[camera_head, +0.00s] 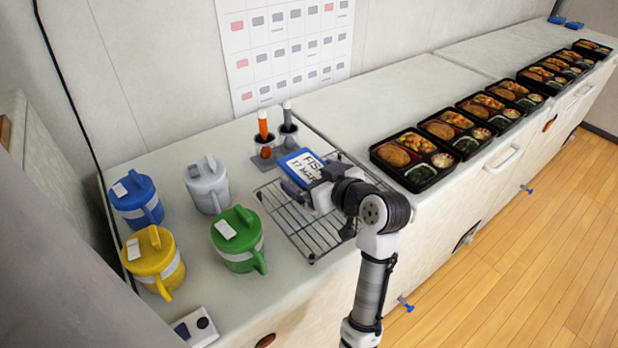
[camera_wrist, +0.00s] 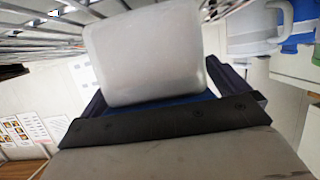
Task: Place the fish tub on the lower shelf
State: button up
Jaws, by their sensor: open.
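The fish tub (camera_head: 305,165) has a blue lid with a white label reading "FIS", partly cut off, and a date. It is over the wire rack (camera_head: 318,243) on the counter, and I cannot tell whether it touches it. Its whitish body fills the middle of the wrist view (camera_wrist: 145,50). My gripper (camera_head: 322,190) is right at the tub, with its dark fingers on either side of it in the wrist view (camera_wrist: 168,88). The jaws are open. My gripper hides part of the tub. I cannot make out a lower shelf.
Blue (camera_head: 135,203), grey (camera_head: 207,187), yellow (camera_head: 152,262) and green (camera_head: 238,242) lidded jugs stand left of the rack. A holder (camera_head: 268,155) with orange and grey-handled tools stands behind it. Filled bento trays (camera_head: 412,160) line the counter to the right.

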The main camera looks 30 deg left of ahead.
aim_at(313, 172)
jog(key=c, duration=1.3)
jog(key=shift+r, duration=0.15)
notch_tip(313, 172, up, 20)
jog(key=shift+f+b, duration=0.1)
jog(key=shift+b, duration=0.65)
